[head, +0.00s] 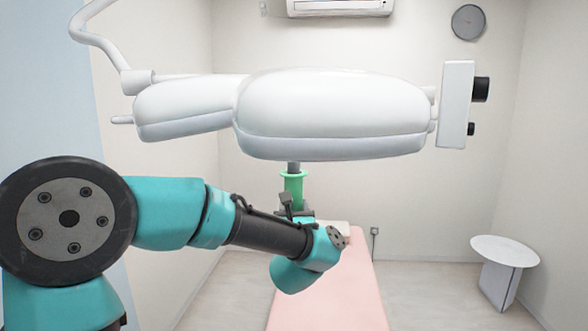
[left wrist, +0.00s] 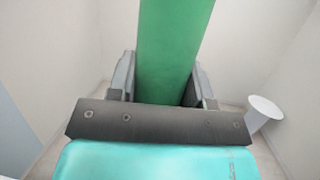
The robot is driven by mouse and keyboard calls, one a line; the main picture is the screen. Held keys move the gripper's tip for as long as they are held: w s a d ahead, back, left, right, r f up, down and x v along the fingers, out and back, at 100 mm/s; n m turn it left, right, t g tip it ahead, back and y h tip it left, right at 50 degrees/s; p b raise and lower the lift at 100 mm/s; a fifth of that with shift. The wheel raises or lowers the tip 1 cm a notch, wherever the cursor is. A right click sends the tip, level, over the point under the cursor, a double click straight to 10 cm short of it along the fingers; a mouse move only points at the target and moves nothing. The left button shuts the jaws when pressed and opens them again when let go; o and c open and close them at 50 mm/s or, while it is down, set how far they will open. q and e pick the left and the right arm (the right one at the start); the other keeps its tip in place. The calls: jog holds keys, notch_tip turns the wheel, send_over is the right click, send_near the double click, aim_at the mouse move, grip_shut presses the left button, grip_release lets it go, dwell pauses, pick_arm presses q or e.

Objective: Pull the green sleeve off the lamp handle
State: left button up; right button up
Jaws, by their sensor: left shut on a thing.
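The green sleeve (head: 293,187) hangs below the white lamp head (head: 330,110) in the head view. It is around the dark lamp handle (head: 293,167), whose upper end shows between the sleeve's flared top and the lamp. My left gripper (head: 294,211) comes from below, and its jaws are at the sleeve's lower part, partly hidden by my own wrist. In the left wrist view the sleeve (left wrist: 170,50) stands between the two fingers of my left gripper (left wrist: 163,85), which is shut on it. The sleeve's lower end is hidden. My right gripper is not in view.
A pink treatment bed (head: 345,290) lies below the lamp. A round white side table (head: 505,250) stands at the right. A white box with black knobs (head: 457,105) is at the lamp's right end. The space below the lamp, right of my arm, is free.

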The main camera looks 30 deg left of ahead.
pick_arm(q)
jog(key=shift+f, duration=0.15)
notch_tip(320, 180, down, 7)
dwell(2.2)
jog(key=shift+f, duration=0.1)
dwell(0.3)
jog(key=s+d, duration=0.5)
jog(key=s, duration=0.3)
dwell(1.0)
